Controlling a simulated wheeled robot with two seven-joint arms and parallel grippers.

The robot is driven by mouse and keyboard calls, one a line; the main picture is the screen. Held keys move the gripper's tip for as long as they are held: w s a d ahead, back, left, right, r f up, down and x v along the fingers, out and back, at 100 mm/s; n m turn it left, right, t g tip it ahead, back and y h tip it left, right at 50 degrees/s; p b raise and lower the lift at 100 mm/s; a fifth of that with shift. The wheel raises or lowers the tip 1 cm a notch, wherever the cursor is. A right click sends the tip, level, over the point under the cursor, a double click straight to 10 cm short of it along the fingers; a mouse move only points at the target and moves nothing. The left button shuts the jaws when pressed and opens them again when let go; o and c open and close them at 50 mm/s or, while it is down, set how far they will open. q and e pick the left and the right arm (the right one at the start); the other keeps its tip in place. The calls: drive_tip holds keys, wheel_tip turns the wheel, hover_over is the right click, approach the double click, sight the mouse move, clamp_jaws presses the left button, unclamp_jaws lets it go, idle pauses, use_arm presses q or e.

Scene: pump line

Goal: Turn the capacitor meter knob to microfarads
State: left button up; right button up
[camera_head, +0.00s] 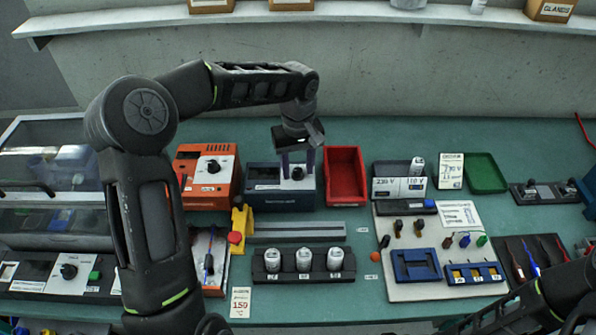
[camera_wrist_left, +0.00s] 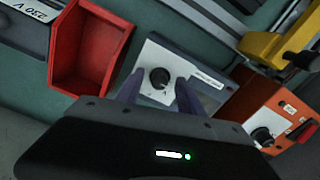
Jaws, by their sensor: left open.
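The capacitor meter seems to be the dark blue box (camera_head: 270,199) at the back middle of the bench, with a pale face and a black round knob (camera_head: 297,173). In the left wrist view the knob (camera_wrist_left: 160,78) shows between my fingers, with small marks around it that are too small to read. My left gripper (camera_head: 298,163) is open and points down over the knob, one finger on each side (camera_wrist_left: 158,92). I cannot tell whether the fingers touch it. My right arm shows at the lower right; its gripper is out of view.
An orange device (camera_head: 208,190) with its own knob stands left of the meter. A red bin (camera_head: 345,177) stands close on the right. A yellow fixture (camera_head: 241,222) is at the front left, and a grey rail (camera_head: 300,229) lies in front.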

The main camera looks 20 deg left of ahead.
use_arm(q)
drive_tip(key=shift+c, duration=0.2)
clamp_jaws()
idle(0.3)
